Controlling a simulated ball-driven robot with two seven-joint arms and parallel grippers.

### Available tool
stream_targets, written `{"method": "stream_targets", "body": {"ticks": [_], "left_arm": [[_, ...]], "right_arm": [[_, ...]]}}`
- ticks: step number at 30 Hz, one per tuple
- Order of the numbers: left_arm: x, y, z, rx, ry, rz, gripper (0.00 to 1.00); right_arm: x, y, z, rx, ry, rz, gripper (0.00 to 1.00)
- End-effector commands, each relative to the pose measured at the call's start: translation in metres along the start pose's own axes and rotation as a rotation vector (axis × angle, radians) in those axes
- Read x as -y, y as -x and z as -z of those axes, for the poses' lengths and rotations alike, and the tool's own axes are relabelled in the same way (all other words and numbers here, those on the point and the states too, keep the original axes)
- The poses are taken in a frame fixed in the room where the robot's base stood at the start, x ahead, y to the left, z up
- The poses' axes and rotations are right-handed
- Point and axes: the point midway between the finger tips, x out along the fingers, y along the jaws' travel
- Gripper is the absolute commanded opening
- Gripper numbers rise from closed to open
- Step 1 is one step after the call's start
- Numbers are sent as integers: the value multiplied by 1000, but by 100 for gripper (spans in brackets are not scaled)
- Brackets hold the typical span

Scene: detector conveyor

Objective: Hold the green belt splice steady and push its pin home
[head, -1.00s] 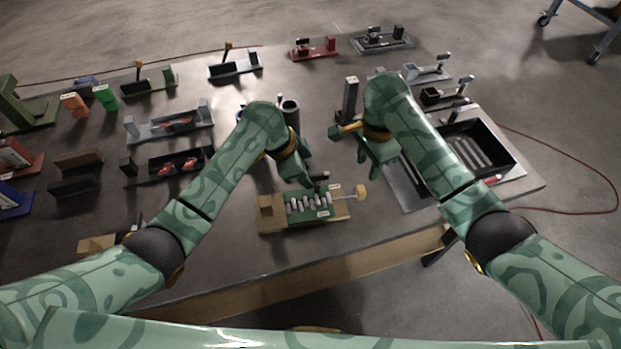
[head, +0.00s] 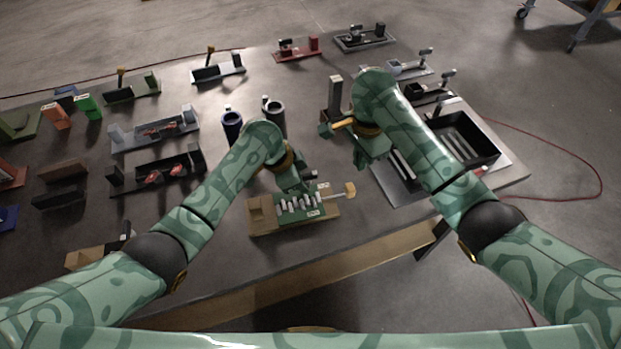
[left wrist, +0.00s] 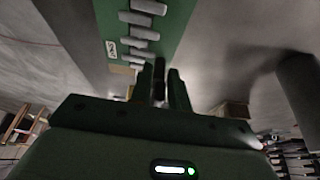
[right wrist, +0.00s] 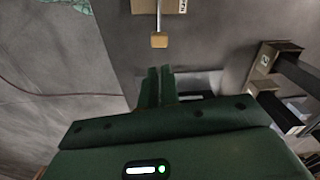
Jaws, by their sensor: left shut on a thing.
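The green belt splice (head: 299,208), with several grey knuckles in a row, lies on a wooden block (head: 262,218) near the table's front edge. It also shows in the left wrist view (left wrist: 172,22). Its pin (head: 331,196) is a thin rod sticking out to the right, ending in a wooden knob (head: 350,190). My left gripper (head: 303,184) is shut on a small dark upright tab (left wrist: 159,70) at the splice's far side. My right gripper (head: 364,166) is shut and empty, apart from the knob, which shows ahead of its fingertips in the right wrist view (right wrist: 159,40).
A black tray (head: 462,140) on a metal plate lies at the right, beside my right arm. Dark cylinders (head: 274,117) and a dark post (head: 335,95) stand behind the grippers. Several fixtures cover the left and back. Bare table surrounds the splice's front.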

Motion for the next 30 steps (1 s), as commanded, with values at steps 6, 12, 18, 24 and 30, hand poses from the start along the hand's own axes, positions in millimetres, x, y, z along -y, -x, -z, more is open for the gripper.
{"method": "stream_targets", "body": {"ticks": [6,12,18,24,30], "left_arm": [[0,0,0,-1,0,1,0],[0,1,0,-1,0,1,0],[0,1,0,-1,0,1,0],[0,1,1,-2,0,1,0],[0,1,1,-2,0,1,0]], "right_arm": [[-26,-2,88,110,-192,-9,0],[-22,1,82,259,-233,30,0],[-22,1,82,257,-231,29,0],[-21,-10,79,257,-232,27,0],[-20,-45,70,257,-231,24,0]]}}
